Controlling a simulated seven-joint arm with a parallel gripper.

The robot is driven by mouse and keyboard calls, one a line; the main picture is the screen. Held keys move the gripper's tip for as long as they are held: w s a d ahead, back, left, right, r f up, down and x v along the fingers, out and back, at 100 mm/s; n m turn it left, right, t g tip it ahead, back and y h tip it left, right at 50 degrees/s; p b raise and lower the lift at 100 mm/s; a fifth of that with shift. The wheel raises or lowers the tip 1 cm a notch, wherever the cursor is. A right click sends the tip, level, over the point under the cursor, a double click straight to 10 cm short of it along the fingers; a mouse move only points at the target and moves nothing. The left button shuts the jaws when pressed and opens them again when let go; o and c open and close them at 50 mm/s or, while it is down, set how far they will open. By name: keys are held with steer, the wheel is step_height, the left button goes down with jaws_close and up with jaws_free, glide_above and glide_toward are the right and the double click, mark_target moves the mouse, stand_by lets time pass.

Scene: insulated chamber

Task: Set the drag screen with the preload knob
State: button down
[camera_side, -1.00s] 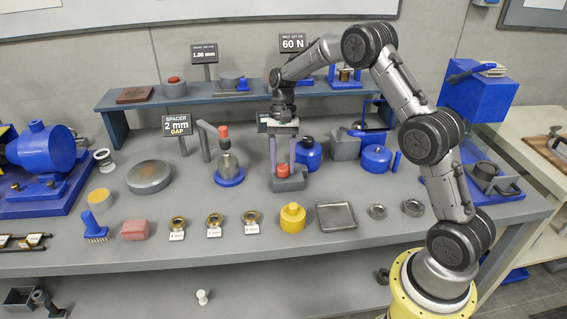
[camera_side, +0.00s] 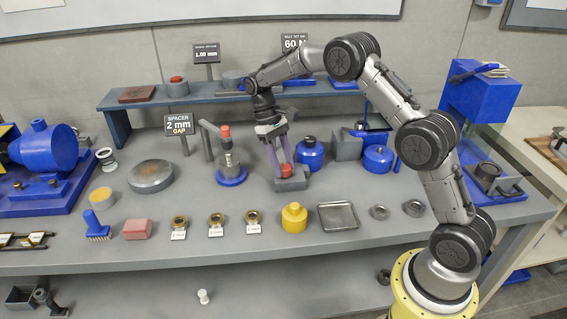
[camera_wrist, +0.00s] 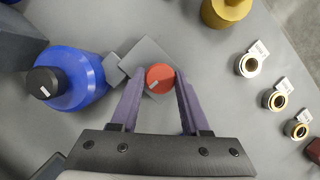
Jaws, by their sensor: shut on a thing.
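The red preload knob (camera_side: 285,169) sits on top of a small grey block (camera_side: 292,184) near the middle of the bench. My gripper (camera_side: 282,162) reaches down at a slant with its purple fingers shut on the knob. In the wrist view, the knob (camera_wrist: 160,78) is between the fingertips, over the grey block (camera_wrist: 148,56).
A blue canister (camera_side: 309,152) stands close right of the block. A yellow weight (camera_side: 294,217) is in front. A raised shelf (camera_side: 190,99) runs behind.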

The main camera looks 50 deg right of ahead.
steer(key=shift+r+n, duration=0.1)
steer(key=shift+n, duration=0.4)
steer(key=shift+c, duration=1.9)
jaws_free()
steer(key=v, duration=1.3)
steer(key=shift+a+r, duration=0.25)
steer(key=shift+r, duration=0.1)
steer(key=shift+w, duration=0.1)
